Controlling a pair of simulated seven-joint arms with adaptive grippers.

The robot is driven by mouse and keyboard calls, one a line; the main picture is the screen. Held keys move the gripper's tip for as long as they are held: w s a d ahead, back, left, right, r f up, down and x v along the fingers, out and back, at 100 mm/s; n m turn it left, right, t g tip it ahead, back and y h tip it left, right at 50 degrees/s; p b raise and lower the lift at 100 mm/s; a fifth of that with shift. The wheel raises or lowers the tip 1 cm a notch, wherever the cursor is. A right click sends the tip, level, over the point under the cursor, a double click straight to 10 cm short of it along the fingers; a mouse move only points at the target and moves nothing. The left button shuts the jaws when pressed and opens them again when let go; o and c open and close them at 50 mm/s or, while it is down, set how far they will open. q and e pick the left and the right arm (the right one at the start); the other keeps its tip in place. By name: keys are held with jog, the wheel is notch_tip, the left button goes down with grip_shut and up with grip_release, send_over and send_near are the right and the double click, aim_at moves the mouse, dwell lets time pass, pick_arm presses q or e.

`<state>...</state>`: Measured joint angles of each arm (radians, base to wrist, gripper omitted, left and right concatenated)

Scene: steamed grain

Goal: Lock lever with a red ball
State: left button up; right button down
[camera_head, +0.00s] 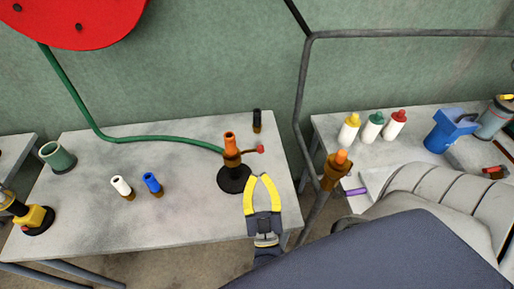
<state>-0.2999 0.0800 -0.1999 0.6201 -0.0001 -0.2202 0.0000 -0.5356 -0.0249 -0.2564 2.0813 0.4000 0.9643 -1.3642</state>
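The lever's red ball (260,149) sits at the end of a short arm sticking out to the right from an orange-topped post (231,142). The post stands upright on a black round base (234,180) near the right end of the left table. My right gripper (260,177) has yellow fingers and is below the lever in the picture, just right of the black base. Its fingers angle in toward each other, with a gap between the tips and nothing held. It appears apart from the red ball. My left gripper is not in view.
A green hose (170,140) runs from a red disc to the post. White (121,186), blue (152,183) and black (257,120) bottles stand on the left table (90,220). An orange fitting (336,168) on a grey pipe is close right of my gripper.

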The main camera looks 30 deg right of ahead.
notch_tip(320, 180, up, 5)
send_over(256, 150)
jog(key=s+a, duration=0.2)
jog(key=shift+w+d+f, duration=0.1)
jog(key=shift+d+f, duration=0.1)
jog(key=shift+f, duration=0.45)
jog(key=shift+w+d+f, duration=0.1)
jog(key=shift+d+f, duration=0.05)
jog(key=shift+f, duration=0.5)
jog(key=shift+w+d+f, duration=0.1)
jog(key=shift+d+f, duration=0.1)
jog(key=shift+f, duration=0.45)
jog(key=shift+f+m, duration=0.1)
jog(key=shift+m, duration=0.2)
